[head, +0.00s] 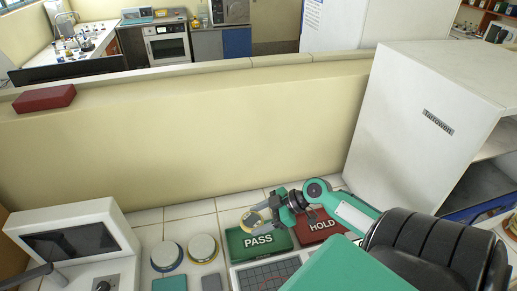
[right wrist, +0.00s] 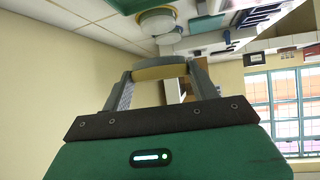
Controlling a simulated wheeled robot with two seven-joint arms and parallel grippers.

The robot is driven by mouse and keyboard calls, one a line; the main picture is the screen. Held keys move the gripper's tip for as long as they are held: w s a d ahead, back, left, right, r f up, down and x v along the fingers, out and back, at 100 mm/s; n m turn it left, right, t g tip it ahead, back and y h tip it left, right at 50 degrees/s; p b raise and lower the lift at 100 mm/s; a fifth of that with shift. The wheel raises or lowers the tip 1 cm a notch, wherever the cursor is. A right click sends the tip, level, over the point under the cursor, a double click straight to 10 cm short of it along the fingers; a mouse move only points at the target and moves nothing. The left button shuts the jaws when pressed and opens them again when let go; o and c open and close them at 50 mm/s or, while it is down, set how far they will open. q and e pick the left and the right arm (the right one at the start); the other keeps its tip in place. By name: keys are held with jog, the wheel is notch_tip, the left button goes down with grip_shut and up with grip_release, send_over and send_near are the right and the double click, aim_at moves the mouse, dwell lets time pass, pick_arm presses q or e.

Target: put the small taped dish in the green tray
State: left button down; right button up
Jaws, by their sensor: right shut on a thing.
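The small dish (head: 251,219), pale with a yellow tape band, is between the fingers of my right gripper (head: 266,213). In the right wrist view the same dish (right wrist: 160,72) sits between the two fingertips, its yellow edge showing. The green tray (head: 273,251), marked PASS, lies on the tiled counter just below and in front of the held dish. The dish overlaps the tray's far left corner in the head view; the gap in height is hard to tell. My left gripper is not in view.
A red tray (head: 318,226) marked HOLD lies right of the green tray, partly behind my right arm. Two larger dishes, one blue-banded (head: 166,256) and one yellow-banded (head: 202,248), stand left. A white incubator (head: 415,125) stands right; a low wall (head: 190,145) runs behind.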

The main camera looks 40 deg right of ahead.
notch_tip(320, 180, up, 6)
jog(key=f+n+g, duration=0.1)
jog(key=n, duration=0.1)
send_over(265, 239)
jog(key=r+y, duration=0.1)
jog(key=r, duration=0.1)
jog(key=shift+g, duration=0.4)
notch_tip(265, 239, down, 20)
jog(key=b, duration=1.5)
jog(key=shift+r, duration=0.2)
jog(key=shift+f+b, duration=0.3)
jog(key=shift+f, duration=0.15)
jog(key=o, duration=1.1)
jog(key=shift+d+r, duration=0.15)
jog(key=shift+r, duration=0.05)
jog(key=b+v, duration=0.1)
jog(key=v, duration=0.9)
jog(key=shift+s+b, duration=0.15)
jog(key=shift+b, duration=0.15)
jog(key=shift+v, duration=0.8)
